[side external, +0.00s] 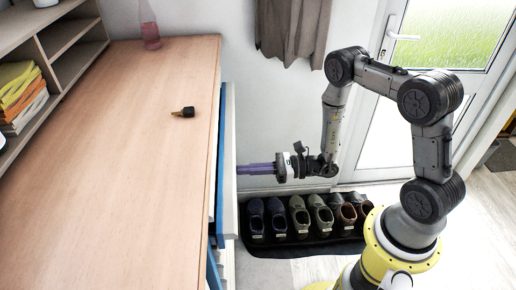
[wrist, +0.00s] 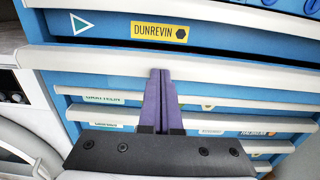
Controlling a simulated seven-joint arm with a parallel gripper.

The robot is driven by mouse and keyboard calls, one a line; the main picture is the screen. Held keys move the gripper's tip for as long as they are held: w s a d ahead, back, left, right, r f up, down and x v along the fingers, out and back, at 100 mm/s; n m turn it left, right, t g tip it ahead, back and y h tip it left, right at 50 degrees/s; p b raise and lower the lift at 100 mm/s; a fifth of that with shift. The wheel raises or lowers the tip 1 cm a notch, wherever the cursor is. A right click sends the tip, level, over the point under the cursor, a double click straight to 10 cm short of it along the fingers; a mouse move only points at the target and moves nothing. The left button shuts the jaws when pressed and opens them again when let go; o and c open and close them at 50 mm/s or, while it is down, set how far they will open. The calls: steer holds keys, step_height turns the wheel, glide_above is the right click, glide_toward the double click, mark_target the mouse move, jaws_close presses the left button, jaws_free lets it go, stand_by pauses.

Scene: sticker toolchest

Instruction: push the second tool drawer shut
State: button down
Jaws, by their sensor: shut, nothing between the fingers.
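The tool chest shows blue drawer fronts with pale lips in the wrist view. One front (wrist: 240,38) carries a yellow "DUNREVIN" label and a triangle sticker; several labelled fronts (wrist: 225,103) lie below it. In the side view, a drawer (side external: 229,175) stands out past the worktop's right edge. I cannot tell for certain which drawer is the second. My gripper (side external: 239,169) is shut and empty, its purple fingers pointing level at that drawer's front. Their tips (wrist: 160,72) are at or very near the pale lip under the label; contact is not clear.
The wooden worktop (side external: 130,150) holds a small dark object (side external: 184,112) and a pinkish bottle (side external: 150,30). Shoes (side external: 300,215) line a dark mat below my gripper. The air around my forearm looks clear.

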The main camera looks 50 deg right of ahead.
steer(key=shift+w+a, duration=0.15)
stand_by(0.3)
steer(key=shift+x, duration=2.1)
glide_toward(230, 170)
steer(key=shift+w+a+f, duration=0.1)
steer(key=shift+w+f, duration=0.3)
steer(key=shift+w, duration=0.2)
steer(key=shift+w+a+f, duration=0.15)
steer(key=shift+w+f, duration=0.25)
steer(key=shift+w, duration=0.2)
steer(key=shift+a, duration=0.1)
